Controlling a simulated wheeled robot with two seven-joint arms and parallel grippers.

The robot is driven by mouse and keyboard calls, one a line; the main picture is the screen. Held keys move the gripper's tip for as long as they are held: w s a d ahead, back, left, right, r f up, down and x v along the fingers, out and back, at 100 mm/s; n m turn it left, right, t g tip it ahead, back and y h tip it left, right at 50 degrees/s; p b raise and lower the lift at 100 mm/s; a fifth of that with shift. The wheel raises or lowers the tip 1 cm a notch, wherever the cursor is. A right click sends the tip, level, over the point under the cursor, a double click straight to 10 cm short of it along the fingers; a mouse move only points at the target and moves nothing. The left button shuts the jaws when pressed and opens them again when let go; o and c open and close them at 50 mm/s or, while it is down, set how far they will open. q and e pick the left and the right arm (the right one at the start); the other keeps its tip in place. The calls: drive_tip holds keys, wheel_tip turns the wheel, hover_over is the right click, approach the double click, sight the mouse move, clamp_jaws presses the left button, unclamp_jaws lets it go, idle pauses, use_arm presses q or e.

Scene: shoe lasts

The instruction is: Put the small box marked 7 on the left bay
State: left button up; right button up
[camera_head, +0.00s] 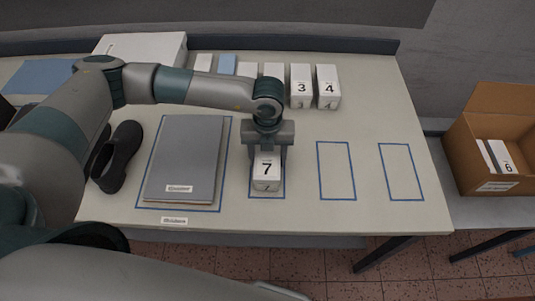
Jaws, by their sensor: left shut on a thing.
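The small white box marked 7 (266,172) stands upright within the left one of three small blue-outlined bays (266,197) on the table. My left gripper (267,152) reaches down from above and is shut on the box's upper part. The box's base looks to be at or very near the table; I cannot tell whether it touches. The gripper and box hide most of the bay's outline. The middle bay (337,171) and the right bay (401,172) are empty. My right gripper is not in view.
A grey folder (184,160) lies in a larger outlined area to the left, beside a dark shoe (117,157). Boxes marked 3 (301,87) and 4 (327,87) stand in a back row. A cardboard carton (485,140) holding a box marked 6 stands right of the table (376,110).

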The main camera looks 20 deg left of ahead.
use_arm(q)
drive_tip(key=shift+f, duration=0.15)
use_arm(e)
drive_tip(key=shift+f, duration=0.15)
use_arm(q)
drive_tip(key=o, duration=1.1)
drive_tip(key=shift+o, duration=0.2)
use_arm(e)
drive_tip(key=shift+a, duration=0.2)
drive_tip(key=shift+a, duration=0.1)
